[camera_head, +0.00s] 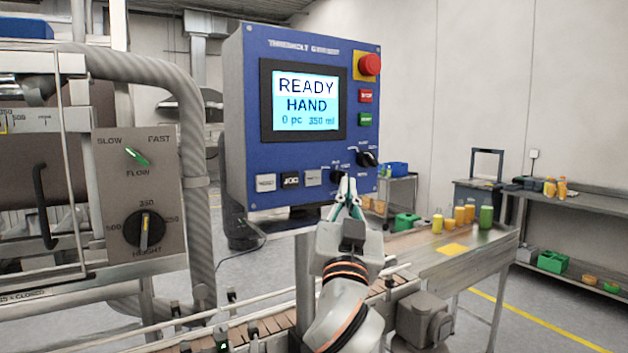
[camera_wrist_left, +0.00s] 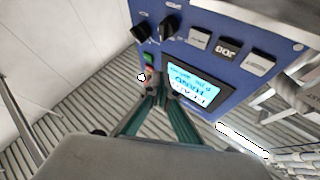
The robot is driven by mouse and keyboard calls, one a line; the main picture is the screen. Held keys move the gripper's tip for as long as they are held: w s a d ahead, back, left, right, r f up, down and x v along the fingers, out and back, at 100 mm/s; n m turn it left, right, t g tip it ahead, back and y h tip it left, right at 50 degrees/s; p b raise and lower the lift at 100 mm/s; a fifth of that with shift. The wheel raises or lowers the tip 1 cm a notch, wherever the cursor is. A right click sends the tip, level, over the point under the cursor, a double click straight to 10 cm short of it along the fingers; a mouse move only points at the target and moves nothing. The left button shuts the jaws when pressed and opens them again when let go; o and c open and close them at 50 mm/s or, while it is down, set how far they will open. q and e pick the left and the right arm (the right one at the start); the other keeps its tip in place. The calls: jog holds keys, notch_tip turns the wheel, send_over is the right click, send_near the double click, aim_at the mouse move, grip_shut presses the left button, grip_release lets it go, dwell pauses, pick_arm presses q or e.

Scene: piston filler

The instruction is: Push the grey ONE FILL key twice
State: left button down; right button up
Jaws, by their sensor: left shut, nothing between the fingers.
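The blue control panel (camera_head: 300,150) has a row of keys along its bottom: a pale key (camera_head: 266,182), a black key (camera_head: 290,180) and a grey key (camera_head: 314,177) nearest the knobs. The grey key's lettering is too small to read; that key also shows in the left wrist view (camera_wrist_left: 199,39). The screen (camera_head: 306,101) reads READY, HAND, 0 pc, 350 ml. My left gripper (camera_head: 347,180) is shut and empty, its tips in front of the panel's lower right, right of the grey key. Contact with the panel cannot be told. My right gripper is out of view.
A red emergency button (camera_head: 369,64) and red and green keys (camera_head: 365,119) line the panel's right side. A conveyor (camera_head: 270,325) runs below. A machine with a flow and height plate (camera_head: 140,190) stands left.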

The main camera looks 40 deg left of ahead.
aim_at(321, 184)
pick_arm(q)
jog(key=shift+a, duration=0.1)
jog(key=shift+w+a+p, duration=0.25)
jog(key=shift+w+a, duration=0.3)
jog(key=shift+a, duration=0.75)
jog(key=shift+w+a+p, duration=0.3)
jog(key=shift+w+a, duration=0.3)
jog(key=shift+a, duration=0.75)
jog(key=shift+w+a+p, duration=0.25)
jog(key=shift+w+a, duration=0.3)
jog(key=shift+a, duration=0.75)
jog(key=shift+w+a, duration=0.15)
jog(key=shift+a, duration=0.25)
jog(key=shift+w+a+p, duration=0.2)
jog(key=shift+a+p, duration=0.15)
jog(key=shift+p, duration=0.05)
jog(key=shift+d+f, duration=0.1)
jog(key=shift+s+d, duration=0.35)
jog(key=shift+d, duration=0.3)
